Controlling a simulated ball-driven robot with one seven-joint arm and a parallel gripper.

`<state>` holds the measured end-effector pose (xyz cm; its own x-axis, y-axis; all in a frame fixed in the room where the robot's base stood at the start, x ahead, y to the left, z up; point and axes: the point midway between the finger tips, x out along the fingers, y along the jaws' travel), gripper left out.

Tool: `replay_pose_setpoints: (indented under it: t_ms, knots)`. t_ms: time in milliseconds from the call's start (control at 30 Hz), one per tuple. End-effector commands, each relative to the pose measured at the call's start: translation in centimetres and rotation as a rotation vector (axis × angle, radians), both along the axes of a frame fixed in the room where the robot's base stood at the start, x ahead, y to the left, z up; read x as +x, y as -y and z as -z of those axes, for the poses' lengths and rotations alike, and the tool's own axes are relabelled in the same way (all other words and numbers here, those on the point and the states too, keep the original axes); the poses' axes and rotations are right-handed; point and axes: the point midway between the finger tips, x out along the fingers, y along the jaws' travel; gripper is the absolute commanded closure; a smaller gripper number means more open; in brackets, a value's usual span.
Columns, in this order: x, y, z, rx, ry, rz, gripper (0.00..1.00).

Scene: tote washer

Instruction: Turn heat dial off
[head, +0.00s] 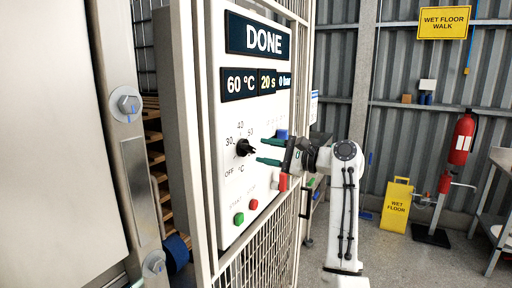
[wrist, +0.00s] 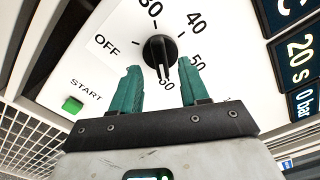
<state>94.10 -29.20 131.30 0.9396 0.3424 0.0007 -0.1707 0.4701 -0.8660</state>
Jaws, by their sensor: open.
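The heat dial (head: 244,147) is a black knob on the white control panel (head: 228,190), with OFF, 30, 40 and 50 marked around it. In the wrist view the dial (wrist: 159,50) has its pointer end turned down toward the 60 mark, away from OFF on the left. My gripper (head: 259,151) is in front of the panel, just right of the dial. Its green fingers are open, and in the wrist view my gripper (wrist: 163,62) has one fingertip on each side of the knob. I see no clear contact with it.
The display (head: 258,38) reads DONE, with 60 °C, 20 s and 0 bar below. A green start button (head: 239,218) and red stop button (head: 253,204) sit below the dial. A blue knob (head: 281,134) is near my upper finger. Wire fencing (head: 262,262) surrounds the panel.

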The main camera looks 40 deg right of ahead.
Motion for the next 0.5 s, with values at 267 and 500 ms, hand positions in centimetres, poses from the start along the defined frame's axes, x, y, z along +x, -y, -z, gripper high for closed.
replay_pose_setpoints:
  t_ms: [267,500]
  knots:
    - [3.2,-1.2,-0.1,-0.001,0.0,0.001,0.55]
    - [3.7,-1.4,0.1,-0.002,-0.001,0.0,0.55]
